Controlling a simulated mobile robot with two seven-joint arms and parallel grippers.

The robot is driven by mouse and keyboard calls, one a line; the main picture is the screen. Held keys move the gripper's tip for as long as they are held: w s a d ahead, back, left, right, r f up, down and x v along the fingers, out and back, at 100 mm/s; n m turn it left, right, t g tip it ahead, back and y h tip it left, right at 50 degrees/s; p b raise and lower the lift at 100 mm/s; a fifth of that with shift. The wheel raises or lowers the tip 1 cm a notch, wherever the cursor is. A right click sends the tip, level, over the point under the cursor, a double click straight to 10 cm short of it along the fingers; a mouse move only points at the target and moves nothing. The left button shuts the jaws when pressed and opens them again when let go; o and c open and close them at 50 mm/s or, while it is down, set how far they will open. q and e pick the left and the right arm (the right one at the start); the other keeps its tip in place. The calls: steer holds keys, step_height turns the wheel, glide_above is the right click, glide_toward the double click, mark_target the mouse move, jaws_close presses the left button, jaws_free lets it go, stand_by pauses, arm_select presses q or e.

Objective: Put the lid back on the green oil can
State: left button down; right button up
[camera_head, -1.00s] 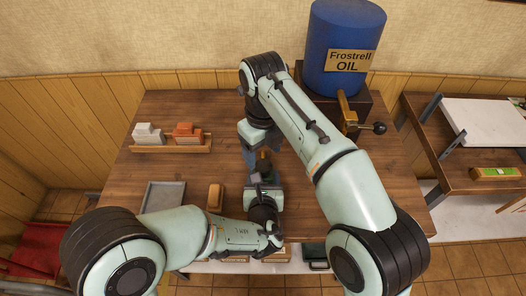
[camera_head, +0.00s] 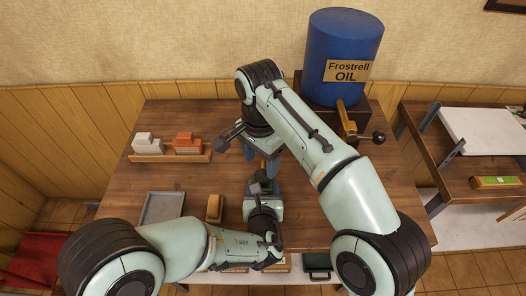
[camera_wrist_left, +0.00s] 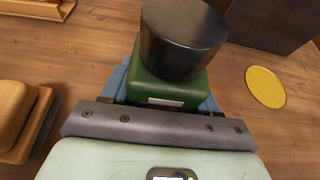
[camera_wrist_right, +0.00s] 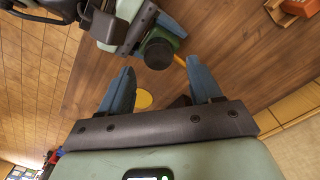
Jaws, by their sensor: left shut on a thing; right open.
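The green oil can (camera_wrist_left: 165,90) is between the blue fingers of my left gripper (camera_head: 262,192), which is shut on it. A dark round lid (camera_wrist_left: 183,38) is at the can's top; whether it is fully seated I cannot tell. The can and lid (camera_wrist_right: 158,53) also show in the right wrist view, with a thin yellow piece beside them. My right gripper (camera_wrist_right: 160,72) is open, with nothing between its blue fingers. In the head view my right gripper (camera_head: 262,155) is just beyond the can, apart from it. My left gripper partly hides the can there.
A blue oil barrel (camera_head: 343,55) with a brass tap (camera_head: 347,122) stands at the back right. A grey tray (camera_head: 163,207), a brown block (camera_head: 215,207) and a rack (camera_head: 170,158) of blocks are on the left. A yellow disc (camera_wrist_left: 265,87) lies on the table (camera_head: 205,118).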

steer(key=n, duration=0.4)
steer(key=shift+r+n, duration=0.1)
steer(key=shift+n, duration=0.3)
steer(key=n, duration=0.4)
steer(key=shift+r+n, duration=0.15)
steer(key=shift+n, duration=0.15)
steer(key=n, duration=0.4)
steer(key=shift+r+n, duration=0.1)
steer(key=shift+n, duration=0.2)
steer(key=n, duration=0.4)
steer(key=shift+d+r, duration=0.1)
steer(key=shift+r, duration=0.05)
steer(key=n, duration=0.5)
steer(key=shift+r, duration=0.15)
steer(key=n, duration=0.4)
steer(key=shift+r+n, duration=0.15)
steer(key=shift+n, duration=0.15)
steer(key=n, duration=0.3)
steer(key=shift+d+r+n, duration=0.1)
steer(key=shift+r+n, duration=0.05)
steer(key=shift+n, duration=0.25)
steer(key=n, duration=0.4)
steer(key=shift+r, duration=0.15)
